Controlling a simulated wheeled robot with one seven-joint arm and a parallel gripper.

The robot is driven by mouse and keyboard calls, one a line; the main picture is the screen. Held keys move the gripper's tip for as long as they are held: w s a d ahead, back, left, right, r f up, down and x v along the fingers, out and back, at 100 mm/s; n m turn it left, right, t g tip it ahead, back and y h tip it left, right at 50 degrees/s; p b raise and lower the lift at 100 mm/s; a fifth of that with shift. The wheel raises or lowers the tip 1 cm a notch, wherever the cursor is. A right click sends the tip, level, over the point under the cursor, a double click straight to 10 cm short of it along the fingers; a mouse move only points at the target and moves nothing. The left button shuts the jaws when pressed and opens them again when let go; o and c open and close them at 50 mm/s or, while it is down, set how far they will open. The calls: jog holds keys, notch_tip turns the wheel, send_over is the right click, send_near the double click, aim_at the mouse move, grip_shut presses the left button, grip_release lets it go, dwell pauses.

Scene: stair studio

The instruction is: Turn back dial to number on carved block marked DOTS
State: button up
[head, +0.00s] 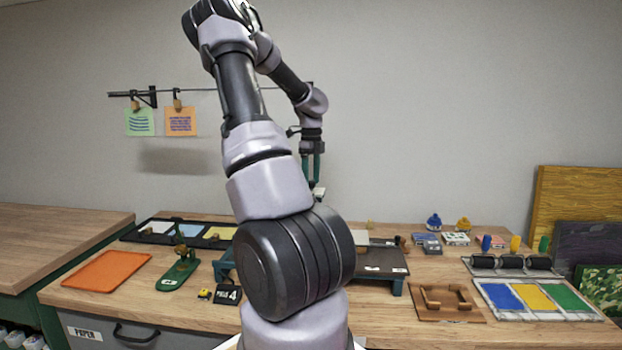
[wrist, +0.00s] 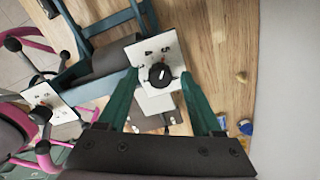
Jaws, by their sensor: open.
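The back dial (wrist: 160,76) is a black round knob with a short white pointer line on a white plate (wrist: 172,50) with small marks. My gripper (wrist: 160,82) is open, its green fingers on either side of the dial in the wrist view; I cannot tell if they touch it. In the head view my gripper (head: 312,178) hangs pointing down behind my arm, above a small white plate (head: 319,192). A second white plate (wrist: 44,97) with a dark knob is at left in the wrist view. A dark block (head: 227,295) shows a 4; its word is unclear. I cannot identify the DOTS block.
A green stand (head: 180,272), orange mat (head: 108,271) and small yellow item (head: 204,294) lie at left. A wooden tray (head: 447,302) and coloured panels (head: 538,297) are at right. Two notes hang from a rail (head: 205,92). My arm hides the table's middle.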

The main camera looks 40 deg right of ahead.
grip_shut()
jog(key=shift+n, duration=0.3)
jog(key=n, duration=0.4)
jog(key=shift+r+n, duration=0.1)
jog(key=shift+n, duration=2.4)
grip_release()
